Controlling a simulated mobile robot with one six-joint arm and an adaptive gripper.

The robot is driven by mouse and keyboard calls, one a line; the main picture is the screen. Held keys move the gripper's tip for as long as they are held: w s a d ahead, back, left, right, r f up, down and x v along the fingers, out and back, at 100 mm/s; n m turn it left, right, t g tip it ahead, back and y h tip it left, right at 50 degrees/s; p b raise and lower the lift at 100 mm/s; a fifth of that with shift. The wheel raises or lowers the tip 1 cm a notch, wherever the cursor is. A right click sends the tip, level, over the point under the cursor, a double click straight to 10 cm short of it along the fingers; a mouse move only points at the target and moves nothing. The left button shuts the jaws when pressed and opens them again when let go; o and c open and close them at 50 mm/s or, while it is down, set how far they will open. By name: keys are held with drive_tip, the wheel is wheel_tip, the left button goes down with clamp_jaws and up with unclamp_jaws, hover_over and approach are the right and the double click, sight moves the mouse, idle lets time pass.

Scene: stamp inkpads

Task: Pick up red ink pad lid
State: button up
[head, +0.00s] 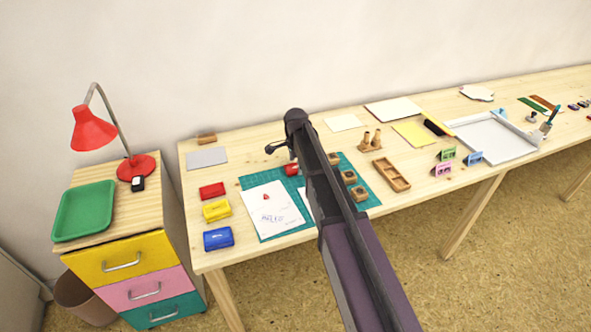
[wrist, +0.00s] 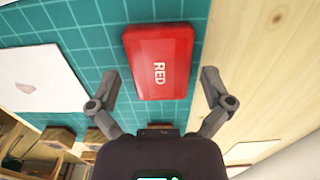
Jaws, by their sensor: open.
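The red ink pad lid (wrist: 150,40), marked RED, lies flat on the green cutting mat (wrist: 100,50) in the wrist view. In the head view a red piece (head: 291,169) shows by the mat's far edge, partly hidden by my arm. My gripper (wrist: 160,76) is open and empty. Its two fingertips appear on either side of the lid's near end, apart from it; the height above it is hard to tell. In the head view my gripper (head: 277,148) hangs over the mat's far side. A red pad (head: 212,191) lies left of the mat.
A yellow pad (head: 216,210) and a blue pad (head: 218,238) stand left of the mat. White paper (head: 272,209) lies on the mat. Wooden stamp blocks (head: 349,177) stand right of my arm, near a wooden tray (head: 391,176). Bare wood (wrist: 250,60) borders the mat.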

sight(296, 167)
idle(0.3)
drive_tip(key=c, duration=0.7)
drive_tip(key=shift+r, duration=0.2)
wheel_tip(296, 167, up, 4)
drive_tip(key=p, duration=0.4)
drive_tip(key=shift+f, duration=0.2)
drive_tip(key=s+d, duration=0.1)
drive_tip(key=s, duration=0.9)
drive_tip(key=s+d+r+p, duration=0.1)
drive_tip(key=s, duration=0.4)
drive_tip(key=shift+s+d, duration=0.3)
drive_tip(key=shift+s, duration=0.1)
